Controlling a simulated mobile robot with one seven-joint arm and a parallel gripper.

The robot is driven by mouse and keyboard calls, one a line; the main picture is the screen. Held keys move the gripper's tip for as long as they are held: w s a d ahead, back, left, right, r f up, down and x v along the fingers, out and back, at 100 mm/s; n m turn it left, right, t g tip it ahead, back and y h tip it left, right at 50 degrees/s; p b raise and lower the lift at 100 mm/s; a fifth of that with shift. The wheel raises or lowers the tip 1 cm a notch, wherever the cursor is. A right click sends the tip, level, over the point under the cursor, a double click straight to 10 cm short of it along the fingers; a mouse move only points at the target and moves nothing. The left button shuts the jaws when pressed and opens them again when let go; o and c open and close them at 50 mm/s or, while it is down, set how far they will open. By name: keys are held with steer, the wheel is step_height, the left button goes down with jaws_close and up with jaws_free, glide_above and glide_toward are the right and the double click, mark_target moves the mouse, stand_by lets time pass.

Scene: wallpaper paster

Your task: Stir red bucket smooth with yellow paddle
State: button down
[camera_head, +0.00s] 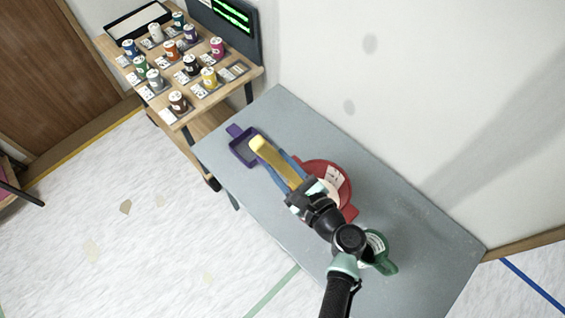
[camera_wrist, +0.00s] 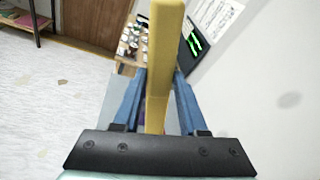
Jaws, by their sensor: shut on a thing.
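My gripper (camera_head: 293,179) is shut on the yellow paddle (camera_head: 272,158), above the grey table. In the head view the paddle's broad end points up and left, away from my arm. The red bucket (camera_head: 341,178) sits on the table to the right of my gripper, partly hidden behind my gripper and arm. A pale area with a label shows in it; its contents are unclear.
A green container (camera_head: 384,262) stands near my arm. A wooden shelf (camera_head: 180,118) with several small coloured pots and a dark screen (camera_head: 231,16) is at the upper left. The wall borders the table's far side.

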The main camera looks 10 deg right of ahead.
stand_by(0.5)
step_height(320, 180, up, 5)
stand_by(0.5)
